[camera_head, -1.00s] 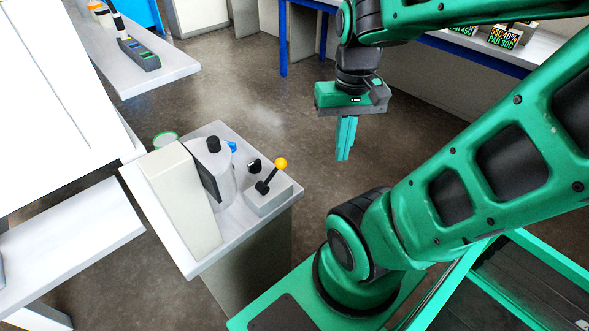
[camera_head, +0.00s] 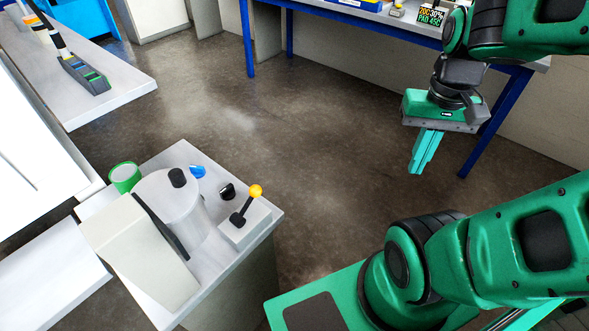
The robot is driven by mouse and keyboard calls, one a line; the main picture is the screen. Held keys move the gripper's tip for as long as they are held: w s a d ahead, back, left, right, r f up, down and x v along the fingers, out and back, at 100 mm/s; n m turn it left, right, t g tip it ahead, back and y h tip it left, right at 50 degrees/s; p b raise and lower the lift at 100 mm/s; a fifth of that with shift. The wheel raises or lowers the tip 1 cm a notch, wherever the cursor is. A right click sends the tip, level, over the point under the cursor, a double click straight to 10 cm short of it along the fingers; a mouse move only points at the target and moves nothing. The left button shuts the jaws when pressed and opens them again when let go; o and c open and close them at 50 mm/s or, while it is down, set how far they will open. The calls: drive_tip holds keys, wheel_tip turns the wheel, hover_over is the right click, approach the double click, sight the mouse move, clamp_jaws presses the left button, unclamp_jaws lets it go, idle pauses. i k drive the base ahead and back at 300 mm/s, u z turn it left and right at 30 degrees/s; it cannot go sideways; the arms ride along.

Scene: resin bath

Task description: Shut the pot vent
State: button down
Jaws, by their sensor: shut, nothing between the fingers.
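A pale grey pot (camera_head: 183,208) with a black knob (camera_head: 177,178) on its lid stands on a small white stand. A blue part (camera_head: 197,172) and a short black knob (camera_head: 227,191) sit just behind and right of the pot. A lever with a yellow ball (camera_head: 255,191) rises from a white box (camera_head: 245,226) at the stand's right corner, tilted up to the right. I cannot tell which of these parts is the vent. My gripper (camera_head: 417,170) is shut and empty, pointing down over the floor, well right of the stand and apart from everything.
A tall cream panel (camera_head: 140,250) and a green-rimmed cup (camera_head: 124,176) share the stand's top (camera_head: 280,213). A blue-framed bench (camera_head: 400,22) runs along the back right. White worktops line the left. Floor (camera_head: 300,150) between stand and bench is clear.

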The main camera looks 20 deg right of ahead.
sight(237, 219)
drive_tip(key=z, duration=1.3)
drive_tip(key=i, duration=0.6)
drive_tip(key=u, duration=2.25)
drive_tip(key=k, duration=0.55)
drive_tip(key=z, duration=0.05)
